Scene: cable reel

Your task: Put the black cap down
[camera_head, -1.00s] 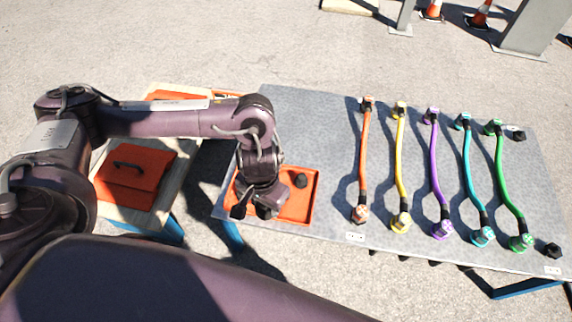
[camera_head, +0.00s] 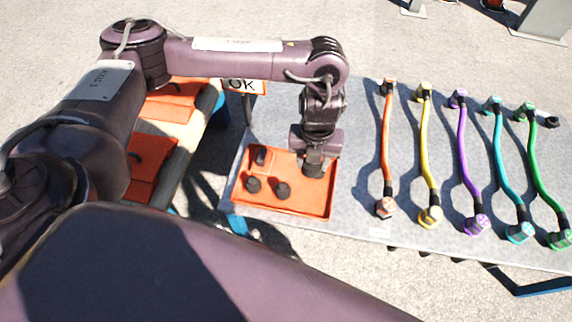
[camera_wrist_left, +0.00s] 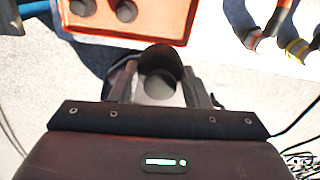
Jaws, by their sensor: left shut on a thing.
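My left gripper (camera_head: 314,160) points down over the right back part of the orange tray (camera_head: 285,211). It is shut on a black cap (camera_head: 314,171), which also shows between the fingers in the left wrist view (camera_wrist_left: 160,62). In that view the orange tray (camera_wrist_left: 160,25) lies beyond the cap. I cannot tell whether the held cap touches the tray floor. Three other black caps sit in the tray: one at the back left (camera_head: 261,156), one at the front left (camera_head: 253,185) and one near the front middle (camera_head: 283,190). My right gripper is out of view.
Orange (camera_head: 386,150), yellow (camera_head: 427,150), purple (camera_head: 463,150), teal (camera_head: 499,150) and green (camera_head: 537,150) cables lie on the grey table (camera_head: 355,200) to the right. A black piece (camera_head: 551,122) lies at the far right. An OK sign (camera_head: 243,86) stands behind the tray.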

